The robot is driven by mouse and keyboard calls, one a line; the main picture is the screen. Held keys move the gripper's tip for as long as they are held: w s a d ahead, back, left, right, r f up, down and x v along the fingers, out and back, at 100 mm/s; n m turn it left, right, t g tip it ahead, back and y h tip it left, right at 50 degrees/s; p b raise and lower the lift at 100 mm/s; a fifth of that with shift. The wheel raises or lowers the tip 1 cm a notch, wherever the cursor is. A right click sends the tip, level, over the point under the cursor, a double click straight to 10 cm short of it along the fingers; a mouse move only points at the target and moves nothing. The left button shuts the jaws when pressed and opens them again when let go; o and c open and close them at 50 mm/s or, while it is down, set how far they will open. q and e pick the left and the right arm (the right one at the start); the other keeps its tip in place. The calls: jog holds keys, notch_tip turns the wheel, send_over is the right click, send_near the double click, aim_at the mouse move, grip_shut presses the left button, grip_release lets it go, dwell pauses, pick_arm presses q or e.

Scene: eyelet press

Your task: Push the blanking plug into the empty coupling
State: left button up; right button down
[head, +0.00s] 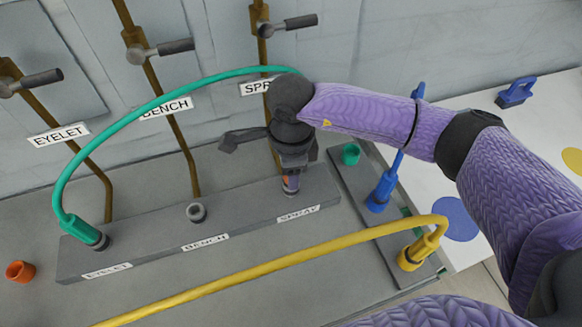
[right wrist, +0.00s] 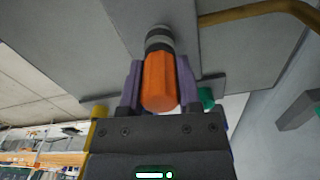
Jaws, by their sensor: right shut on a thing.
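My right gripper (head: 291,163) points down over the SPRAY end of the grey block (head: 150,240). It is shut on an orange plug (right wrist: 158,82), which shows between the purple fingers in the right wrist view. The plug's far end meets a grey-and-black ringed coupling (right wrist: 158,40); how deep it sits I cannot tell. In the head view only a sliver of orange shows under the fingers. The BENCH coupling (head: 197,212) is open and empty. The EYELET coupling carries the green hose's connector (head: 82,230). My left gripper is not in view.
The green hose (head: 150,105) arches behind my right wrist. A yellow hose (head: 270,268) crosses in front of the block. A blue connector (head: 380,192) and yellow connector (head: 413,254) stand on a dark strip at right. An orange cup (head: 20,271) lies at left. Valve pipes line the back wall.

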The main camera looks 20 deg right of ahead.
jog(key=shift+f, duration=0.1)
jog(key=shift+c, duration=1.1)
grip_release()
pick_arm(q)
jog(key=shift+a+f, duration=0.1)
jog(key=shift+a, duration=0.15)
pick_arm(e)
jog(key=shift+r+p, duration=0.35)
jog(key=shift+r, duration=0.15)
notch_tip(320, 180, up, 2)
jog(key=shift+r+p, duration=0.1)
jog(key=shift+p, duration=0.7)
jog(key=shift+r+p, duration=0.65)
jog(key=shift+r, duration=0.3)
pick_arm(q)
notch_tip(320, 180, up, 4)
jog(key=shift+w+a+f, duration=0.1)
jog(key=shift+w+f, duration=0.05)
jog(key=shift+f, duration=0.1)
